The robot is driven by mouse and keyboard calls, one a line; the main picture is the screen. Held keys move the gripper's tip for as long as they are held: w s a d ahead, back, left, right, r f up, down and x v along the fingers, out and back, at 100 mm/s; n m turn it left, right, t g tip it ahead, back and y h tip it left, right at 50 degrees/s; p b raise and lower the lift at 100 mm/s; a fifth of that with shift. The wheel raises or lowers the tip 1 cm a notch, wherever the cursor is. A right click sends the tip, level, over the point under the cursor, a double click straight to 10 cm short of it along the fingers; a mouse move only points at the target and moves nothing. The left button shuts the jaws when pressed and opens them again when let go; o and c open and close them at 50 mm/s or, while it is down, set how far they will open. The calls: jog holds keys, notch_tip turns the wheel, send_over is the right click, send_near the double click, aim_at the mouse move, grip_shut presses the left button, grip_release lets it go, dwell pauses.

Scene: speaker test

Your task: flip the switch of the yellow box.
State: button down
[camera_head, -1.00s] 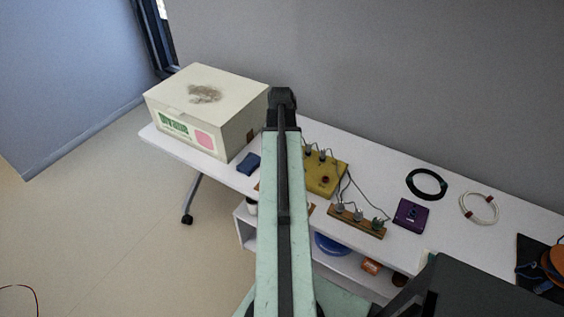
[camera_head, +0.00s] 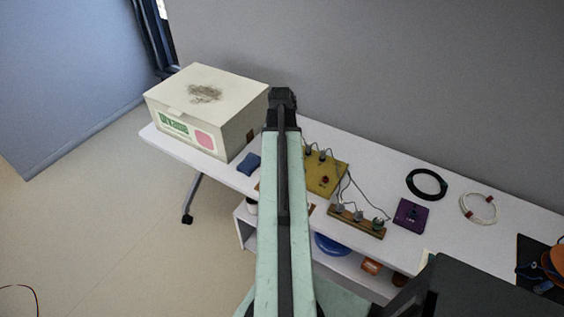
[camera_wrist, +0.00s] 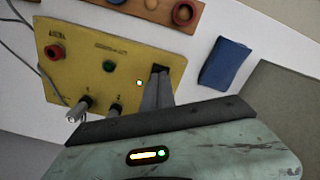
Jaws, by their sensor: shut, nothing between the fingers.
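The yellow box (camera_head: 327,175) lies on the white table, partly hidden behind my arm in the head view. In the wrist view the yellow box (camera_wrist: 85,65) shows a red knob (camera_wrist: 54,52), a green button (camera_wrist: 109,66), a small lit lamp (camera_wrist: 140,83) and two plug posts (camera_wrist: 79,109). A dark piece, perhaps the switch (camera_wrist: 160,68), sits near its right edge, right at my fingertips. My gripper (camera_wrist: 157,82) is shut and empty over that edge. Whether it touches the dark piece I cannot tell. In the head view my gripper (camera_head: 283,97) shows as a dark end.
A large cream carton (camera_head: 205,110) stands to the left, with a blue block (camera_head: 248,164) beside it. A wooden strip with posts (camera_head: 357,221), a purple box (camera_head: 411,215), a black cable ring (camera_head: 427,184) and a white cable ring (camera_head: 479,208) lie to the right. Wires join the parts.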

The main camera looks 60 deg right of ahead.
jog(key=shift+f+b, duration=0.9)
dwell(0.3)
jog(key=shift+r, duration=0.15)
notch_tip(320, 180, up, 7)
jog(key=p, duration=0.7)
